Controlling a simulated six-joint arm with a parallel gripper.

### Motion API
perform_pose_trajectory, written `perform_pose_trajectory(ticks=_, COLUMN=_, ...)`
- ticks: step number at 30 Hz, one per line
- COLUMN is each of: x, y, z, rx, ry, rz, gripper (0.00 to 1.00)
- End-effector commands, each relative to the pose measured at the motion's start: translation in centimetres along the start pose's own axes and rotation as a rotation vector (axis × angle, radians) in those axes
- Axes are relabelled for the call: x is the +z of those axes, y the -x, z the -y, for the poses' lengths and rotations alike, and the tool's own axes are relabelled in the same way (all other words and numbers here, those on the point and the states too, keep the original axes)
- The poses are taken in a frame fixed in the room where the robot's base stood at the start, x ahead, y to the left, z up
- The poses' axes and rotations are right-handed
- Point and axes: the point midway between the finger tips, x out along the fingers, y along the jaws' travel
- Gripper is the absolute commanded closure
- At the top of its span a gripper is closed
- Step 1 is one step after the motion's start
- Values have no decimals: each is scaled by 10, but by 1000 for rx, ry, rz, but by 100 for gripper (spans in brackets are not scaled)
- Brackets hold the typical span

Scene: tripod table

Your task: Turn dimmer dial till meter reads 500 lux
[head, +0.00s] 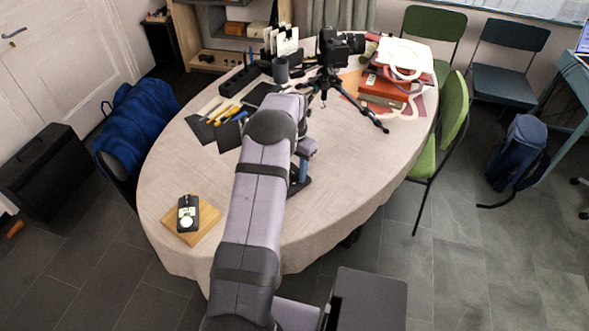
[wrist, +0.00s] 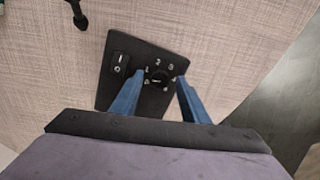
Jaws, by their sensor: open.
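The dimmer is a dark panel (wrist: 122,52) lying on the table, with a round black dial (wrist: 159,75) ringed by white numbers. A rocker switch (wrist: 120,64) sits to the left of the dial. My gripper (wrist: 160,79) has two blue fingers, open, one on each side of the dial; I cannot tell whether they touch it. In the head view my gripper (head: 302,170) is partly hidden by my arm, above the dark panel (head: 299,188). The meter (head: 187,214) rests on a wooden block (head: 205,229) at the table's front left; its reading is too small to read.
A camera on a black tripod (head: 328,84) stands behind my gripper, and a tripod foot (wrist: 79,18) shows in the wrist view. Tools (head: 222,113) lie back left, and red boxes (head: 385,90) back right. The tablecloth (head: 350,165) right of the panel is clear.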

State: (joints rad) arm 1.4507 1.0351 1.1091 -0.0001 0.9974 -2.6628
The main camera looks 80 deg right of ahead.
Motion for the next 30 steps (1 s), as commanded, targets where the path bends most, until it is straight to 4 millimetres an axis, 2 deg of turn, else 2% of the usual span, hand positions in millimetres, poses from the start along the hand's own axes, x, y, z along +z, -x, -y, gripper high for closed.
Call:
perform_pose_trajectory(ticks=1, x=0, y=0, z=0, rx=0, ry=0, rz=0, gripper=59)
perform_pose_trajectory(ticks=6, x=0, y=0, z=0, rx=0, ry=0, rz=0, gripper=99)
perform_pose_trajectory(ticks=17, x=0, y=1, z=0, rx=0, ry=-36, rz=0, gripper=100)
perform_pose_trajectory(ticks=30, x=1, y=1, z=0, rx=0, ry=-318, rz=1, gripper=100)
